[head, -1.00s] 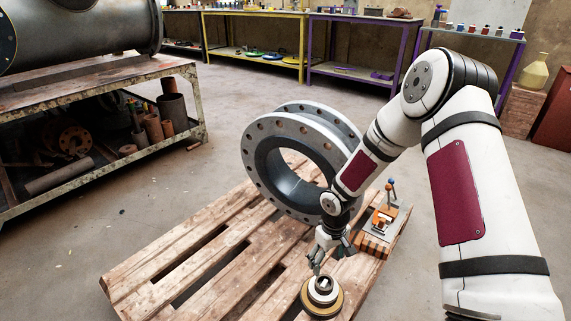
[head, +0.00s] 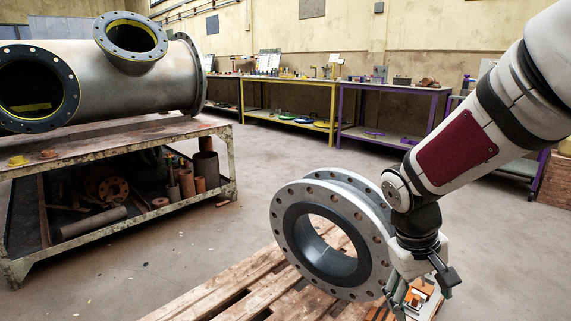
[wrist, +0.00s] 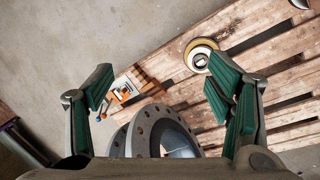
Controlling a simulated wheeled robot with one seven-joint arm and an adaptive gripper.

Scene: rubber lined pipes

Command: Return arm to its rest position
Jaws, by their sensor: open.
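My gripper (head: 422,291) points down above the right end of the wooden pallet, just right of the grey flanged pipe ring (head: 283,232). In the wrist view its two green-padded fingers (wrist: 172,98) are spread wide with nothing between them. My white arm with a dark red panel comes in from the right edge, bent at the wrist. The flanged ring stands upright on the pallet (head: 240,283) and also shows at the bottom of the wrist view (wrist: 150,130), below the space between the fingers.
An orange-striped tool block (wrist: 128,88) and a round part with a yellow rim (wrist: 200,56) rest on the pallet. A rusty metal bench (head: 219,135) carries a large flanged pipe (head: 140,85) at left. Yellow (head: 290,84) and purple (head: 393,88) tables line the back. The floor between is clear.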

